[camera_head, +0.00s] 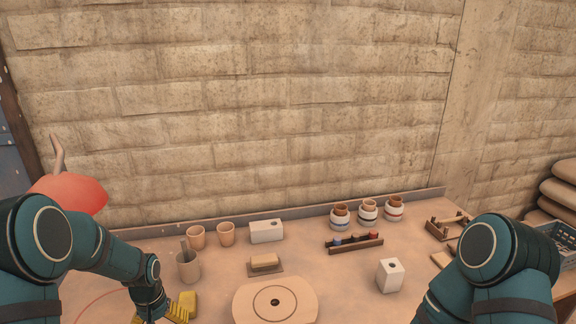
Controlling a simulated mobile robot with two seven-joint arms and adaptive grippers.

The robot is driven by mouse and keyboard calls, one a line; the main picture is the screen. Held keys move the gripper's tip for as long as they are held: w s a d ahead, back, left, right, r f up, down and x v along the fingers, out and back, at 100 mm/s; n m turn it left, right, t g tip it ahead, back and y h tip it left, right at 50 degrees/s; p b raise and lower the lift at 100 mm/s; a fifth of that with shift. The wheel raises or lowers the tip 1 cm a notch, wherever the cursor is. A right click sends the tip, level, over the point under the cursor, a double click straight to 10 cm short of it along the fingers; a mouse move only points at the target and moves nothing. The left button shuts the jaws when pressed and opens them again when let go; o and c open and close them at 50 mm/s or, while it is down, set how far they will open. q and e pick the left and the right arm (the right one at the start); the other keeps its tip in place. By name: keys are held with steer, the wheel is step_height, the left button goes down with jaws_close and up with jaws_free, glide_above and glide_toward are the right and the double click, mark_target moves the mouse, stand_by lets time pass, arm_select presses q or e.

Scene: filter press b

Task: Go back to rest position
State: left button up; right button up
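My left arm (110,255) comes in from the left and bends down to the table.
A round board (275,299) lies front centre. Behind it are a block on a small tray (265,262), cups (226,234), a white box (267,231), striped jars (368,210) and a rack (355,244). A white block (390,275) stands near my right arm.

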arm_select(q)
steer(key=s+d+f+m+h, duration=0.1)
steer(key=s+d+f, duration=0.25)
steer(key=d, duration=0.35)
steer(key=s+d+f+h, duration=0.1)
steer(key=s+d+f, duration=0.2)
steer(key=d+f, duration=0.25)
steer(key=s+d+f+t+h, duration=0.1)
steer(key=s+d, duration=0.8)
steer(key=s, duration=0.1)
steer(key=shift+s+d+f+t+h, duration=0.15)
steer(key=shift+d+f+t+h, duration=0.1)
steer(key=shift+f+t+h, duration=0.15)
